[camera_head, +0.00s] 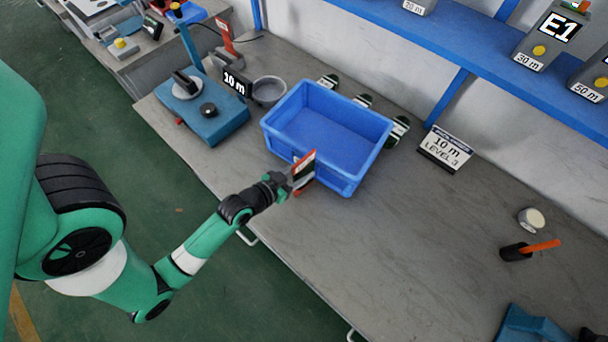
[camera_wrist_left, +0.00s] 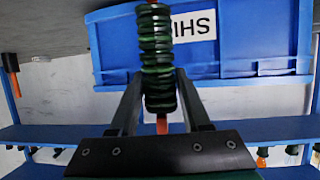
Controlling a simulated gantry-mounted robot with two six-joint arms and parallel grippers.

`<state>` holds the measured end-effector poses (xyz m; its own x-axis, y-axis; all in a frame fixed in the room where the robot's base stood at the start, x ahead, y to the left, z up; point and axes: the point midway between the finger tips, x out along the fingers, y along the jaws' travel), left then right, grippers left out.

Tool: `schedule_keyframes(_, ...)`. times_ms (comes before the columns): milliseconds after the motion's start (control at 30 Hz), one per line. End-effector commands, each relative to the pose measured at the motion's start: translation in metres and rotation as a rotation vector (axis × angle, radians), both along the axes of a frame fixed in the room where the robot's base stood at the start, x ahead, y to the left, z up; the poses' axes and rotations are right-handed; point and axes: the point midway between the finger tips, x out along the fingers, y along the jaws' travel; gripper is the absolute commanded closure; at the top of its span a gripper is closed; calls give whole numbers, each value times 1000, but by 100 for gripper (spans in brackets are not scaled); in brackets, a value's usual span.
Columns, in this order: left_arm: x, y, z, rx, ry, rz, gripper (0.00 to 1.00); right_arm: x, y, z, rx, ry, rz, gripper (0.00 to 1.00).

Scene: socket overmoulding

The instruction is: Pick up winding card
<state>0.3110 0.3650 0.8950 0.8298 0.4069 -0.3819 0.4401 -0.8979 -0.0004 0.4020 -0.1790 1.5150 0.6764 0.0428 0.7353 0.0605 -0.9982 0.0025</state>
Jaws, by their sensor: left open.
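A small upright card with red edges and a pale and dark face, seemingly the winding card (camera_head: 305,161), stands at the near front wall of the blue bin. My left gripper (camera_head: 290,183) is right at it, on its near left side. In the left wrist view, a dark green and black wound stack with an orange end, apparently this card seen edge-on (camera_wrist_left: 157,60), stands between the two open fingers of my left gripper (camera_wrist_left: 157,100). Whether a finger touches it cannot be told. My right gripper is not in view.
The blue bin (camera_head: 352,171) looks empty and also fills the top of the left wrist view (camera_wrist_left: 255,45). Several dark rolls (camera_head: 398,129) lie behind it. A "10 m LEVEL 3" sign (camera_head: 446,148) stands to the right. The front of the table (camera_head: 370,245) is clear.

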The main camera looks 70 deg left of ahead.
Motion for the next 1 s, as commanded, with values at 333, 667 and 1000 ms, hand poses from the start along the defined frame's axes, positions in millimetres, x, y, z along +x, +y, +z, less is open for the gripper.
schedule_keyframes(333,10,5,-5,0,1,0,56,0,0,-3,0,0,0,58)
schedule_keyframes(667,10,5,-4,0,1,0,100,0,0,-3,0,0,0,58)
schedule_keyframes(1000,10,5,-4,0,0,0,100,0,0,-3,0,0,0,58)
